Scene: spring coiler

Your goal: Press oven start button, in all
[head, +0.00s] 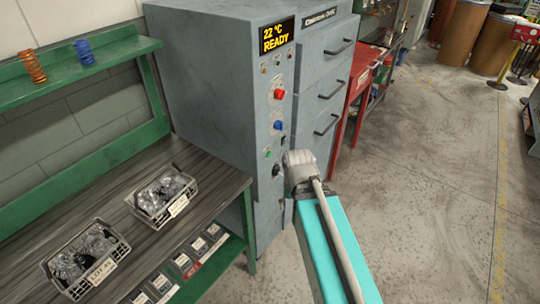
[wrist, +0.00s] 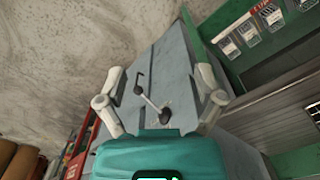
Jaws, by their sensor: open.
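The grey oven (head: 215,85) stands at the centre of the head view, its display (head: 277,36) reading 22 °C READY. Its narrow front panel carries a red button (head: 280,94), a blue button (head: 278,125), a small green button (head: 268,153) and a black knob (head: 276,170). None is labelled legibly, so I cannot tell which one is start. In the wrist view my gripper (wrist: 158,78) is open and empty, its fingers spread before a grey surface with a metal rod (wrist: 151,103) between them.
A workbench (head: 125,217) at left holds two bins (head: 162,196) (head: 85,259). Open floor (head: 430,180) lies to the right.

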